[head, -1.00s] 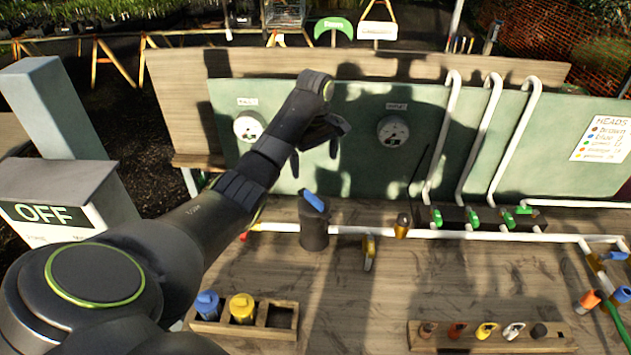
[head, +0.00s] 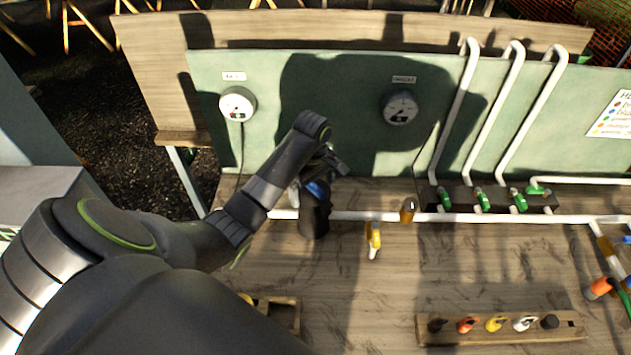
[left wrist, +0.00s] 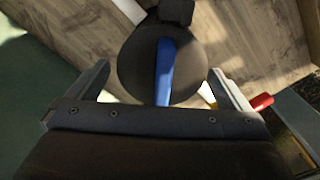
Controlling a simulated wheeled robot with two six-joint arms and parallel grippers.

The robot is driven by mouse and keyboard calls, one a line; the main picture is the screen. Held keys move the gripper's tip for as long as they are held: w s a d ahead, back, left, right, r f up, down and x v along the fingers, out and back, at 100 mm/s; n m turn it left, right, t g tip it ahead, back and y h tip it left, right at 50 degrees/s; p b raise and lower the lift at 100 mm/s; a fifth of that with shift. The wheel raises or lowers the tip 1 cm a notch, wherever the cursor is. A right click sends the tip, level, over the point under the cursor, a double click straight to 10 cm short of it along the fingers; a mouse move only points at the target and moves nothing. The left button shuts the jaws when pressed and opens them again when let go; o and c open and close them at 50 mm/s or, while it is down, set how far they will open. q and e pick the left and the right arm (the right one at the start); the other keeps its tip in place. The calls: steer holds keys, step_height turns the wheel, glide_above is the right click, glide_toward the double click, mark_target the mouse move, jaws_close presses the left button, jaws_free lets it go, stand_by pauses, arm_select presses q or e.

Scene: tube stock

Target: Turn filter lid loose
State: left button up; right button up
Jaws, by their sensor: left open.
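The filter is a dark cylinder (head: 313,222) standing in the white pipe line, with a blue bar on its round lid (head: 318,189). In the left wrist view the dark round lid (left wrist: 135,62) with its blue bar (left wrist: 165,72) lies between the two fingers. My left gripper (head: 318,180) is open and sits at the top of the filter, partly hiding the lid in the head view. In the left wrist view the fingers (left wrist: 160,85) stand apart on either side of the lid; I cannot tell whether they touch it. My right gripper is not in view.
A yellow-handled valve (head: 374,240) and a brown fitting (head: 408,210) are on the pipe right of the filter. Two gauges (head: 238,104) hang on the green back panel (head: 340,80). A wooden rack (head: 500,330) of coloured heads lies at the front right.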

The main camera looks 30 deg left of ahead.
arm_select(q)
steer(key=shift+s, duration=0.15)
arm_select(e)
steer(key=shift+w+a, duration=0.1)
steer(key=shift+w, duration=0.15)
arm_select(q)
steer(key=shift+d, duration=0.15)
steer(key=c, duration=0.8)
steer(key=n, duration=0.4)
steer(key=shift+n, duration=0.5)
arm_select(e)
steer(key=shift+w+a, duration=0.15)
arm_select(q)
steer(key=n, duration=0.4)
steer(key=shift+c, duration=0.3)
